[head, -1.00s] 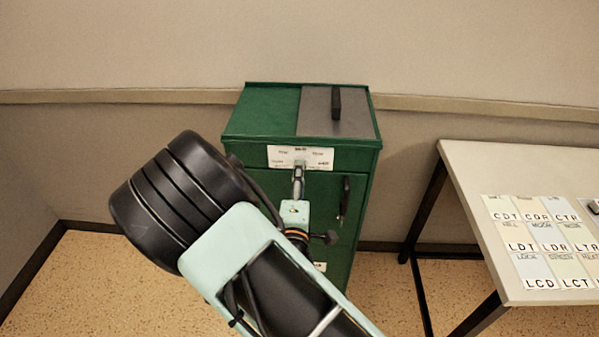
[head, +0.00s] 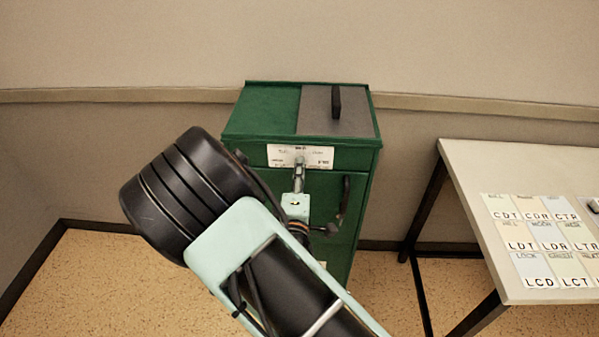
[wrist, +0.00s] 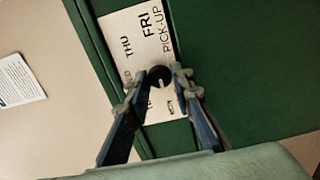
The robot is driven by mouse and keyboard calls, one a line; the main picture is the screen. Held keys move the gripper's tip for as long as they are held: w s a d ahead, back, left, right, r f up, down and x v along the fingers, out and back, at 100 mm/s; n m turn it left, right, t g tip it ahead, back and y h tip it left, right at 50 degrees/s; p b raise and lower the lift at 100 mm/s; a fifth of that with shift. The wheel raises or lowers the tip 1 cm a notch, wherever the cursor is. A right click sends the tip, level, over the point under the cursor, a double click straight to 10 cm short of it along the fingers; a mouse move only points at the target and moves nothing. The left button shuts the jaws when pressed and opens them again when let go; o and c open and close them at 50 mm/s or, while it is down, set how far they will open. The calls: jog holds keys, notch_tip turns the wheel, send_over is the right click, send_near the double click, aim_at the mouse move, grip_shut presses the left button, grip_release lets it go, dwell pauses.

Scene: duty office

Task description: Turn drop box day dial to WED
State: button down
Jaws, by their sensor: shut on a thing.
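The green drop box (head: 262,112) stands against the wall in the head view. Its white day card (head: 284,153) is on the upper front. In the wrist view the card (wrist: 148,42) appears turned, with THU, FRI and PICK-UP readable and other words partly covered by my fingers. The small black day dial (wrist: 157,77) sits on the card. My gripper (wrist: 154,84) is shut on the dial, one finger on each side. A pale mark shows on the dial, but which day it points to is unclear. In the head view my gripper (head: 299,178) hides the dial.
A black handle (head: 336,102) stands on the box's grey top plate, and a dark door handle (head: 345,194) is on its front. A table (head: 470,180) with lettered cards is at the right. Open floor lies left of the box.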

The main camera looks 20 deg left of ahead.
jog(key=m+b, duration=1.7)
jog(key=b, duration=0.1)
jog(key=shift+m, duration=0.4)
dwell(0.5)
jog(key=c, duration=1.7)
grip_release()
